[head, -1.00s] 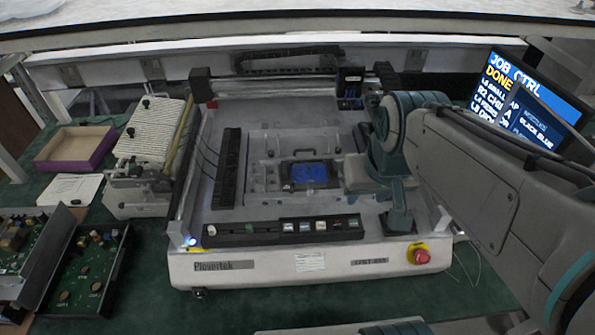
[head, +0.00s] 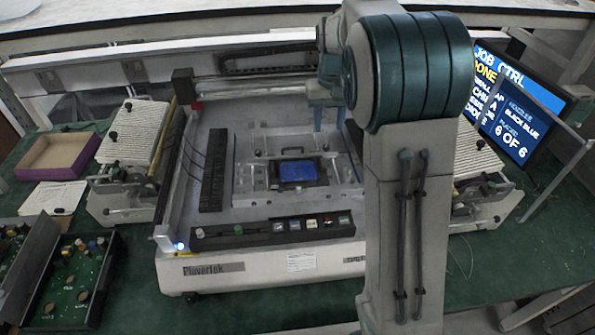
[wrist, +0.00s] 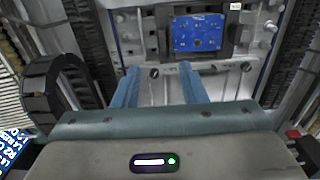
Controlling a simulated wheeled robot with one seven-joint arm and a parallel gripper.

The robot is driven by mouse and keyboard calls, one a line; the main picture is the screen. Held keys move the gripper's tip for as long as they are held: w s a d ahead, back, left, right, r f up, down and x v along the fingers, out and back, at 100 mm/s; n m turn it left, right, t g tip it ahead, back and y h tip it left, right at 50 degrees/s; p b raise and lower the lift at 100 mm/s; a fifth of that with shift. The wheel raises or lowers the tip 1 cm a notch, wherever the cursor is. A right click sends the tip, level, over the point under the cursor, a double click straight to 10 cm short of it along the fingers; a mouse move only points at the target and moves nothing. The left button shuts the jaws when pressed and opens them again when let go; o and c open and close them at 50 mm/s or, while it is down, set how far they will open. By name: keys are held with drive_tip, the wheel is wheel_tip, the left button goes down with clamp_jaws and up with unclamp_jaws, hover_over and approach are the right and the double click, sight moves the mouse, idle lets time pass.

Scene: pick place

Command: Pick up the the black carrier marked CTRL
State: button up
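The black carrier (head: 321,174) lies flat in the middle of the machine's grey bed, with a blue board (head: 298,171) on it. In the wrist view the carrier (wrist: 230,36) is at the top, right of centre, around the blue board (wrist: 197,33). A small white label shows at its upper right; I cannot read it. My gripper (head: 330,128) hangs over the bed, behind and right of the carrier in the head view. In the wrist view my gripper (wrist: 158,68) has its two blue fingers apart with nothing between them. They are clear of the carrier.
A black strip with buttons (head: 270,231) runs along the machine's front. A black cable chain (head: 214,170) stands left of the carrier. A feeder (head: 133,135) is at left and a screen (head: 520,105) at right reads JOB CTRL. A purple-edged tray (head: 58,155) sits far left.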

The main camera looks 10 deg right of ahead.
drive_tip(key=p, duration=0.1)
hover_over(324, 163)
drive_tip(key=f, duration=0.8)
drive_tip(key=shift+s+f, duration=0.2)
drive_tip(key=shift+s, duration=0.1)
drive_tip(key=shift+w+f+p, duration=0.15)
drive_tip(key=shift+f+p, duration=0.4)
drive_tip(key=shift+f, duration=0.75)
drive_tip(key=shift+w+f+p, duration=0.15)
drive_tip(key=shift+f+p, duration=0.35)
drive_tip(key=shift+f, duration=0.8)
clamp_jaws()
